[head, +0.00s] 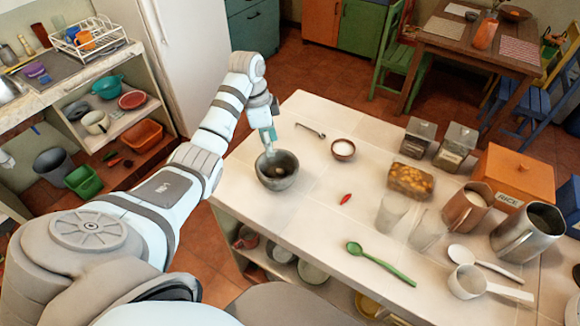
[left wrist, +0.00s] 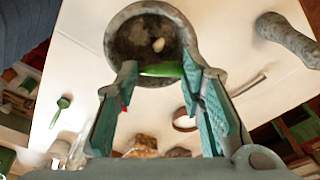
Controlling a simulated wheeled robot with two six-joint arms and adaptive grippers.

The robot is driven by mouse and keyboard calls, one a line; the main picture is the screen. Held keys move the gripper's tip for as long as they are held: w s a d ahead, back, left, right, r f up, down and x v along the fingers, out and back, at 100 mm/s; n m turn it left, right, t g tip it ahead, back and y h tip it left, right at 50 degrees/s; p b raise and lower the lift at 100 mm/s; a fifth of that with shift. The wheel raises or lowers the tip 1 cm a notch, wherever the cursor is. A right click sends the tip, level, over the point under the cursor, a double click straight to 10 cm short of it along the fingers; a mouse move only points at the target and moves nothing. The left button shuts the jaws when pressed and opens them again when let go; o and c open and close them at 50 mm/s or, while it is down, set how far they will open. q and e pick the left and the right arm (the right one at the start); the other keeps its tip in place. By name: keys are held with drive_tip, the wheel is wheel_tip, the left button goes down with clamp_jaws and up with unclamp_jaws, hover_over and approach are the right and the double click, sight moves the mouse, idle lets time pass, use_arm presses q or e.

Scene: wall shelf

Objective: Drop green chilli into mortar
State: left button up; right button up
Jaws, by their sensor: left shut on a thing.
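The mortar (head: 277,178), a grey stone bowl, stands upright on the white counter near its left edge. It also shows in the left wrist view (left wrist: 120,38), with a small pale lump (left wrist: 158,45) inside. The green chilli (left wrist: 161,70) lies across between the fingertips of my left gripper (left wrist: 157,72), which is shut on it. In the wrist view the chilli overlaps the mortar's near rim. In the head view my left gripper (head: 268,145) is just above the mortar, and I cannot make out the chilli there. My right gripper is not in view.
A red chilli (head: 346,199), a brown bowl (head: 343,150) of white contents and a metal spoon (head: 311,130) lie near the mortar. A grey stone pestle-like object (left wrist: 288,39) shows in the wrist view.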

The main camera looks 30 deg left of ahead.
use_arm(q)
drive_tip(key=shift+s+f, duration=0.1)
drive_tip(key=shift+f, duration=0.15)
drive_tip(key=o, duration=1)
drive_tip(key=shift+d, duration=0.1)
drive_tip(key=shift+c, duration=0.2)
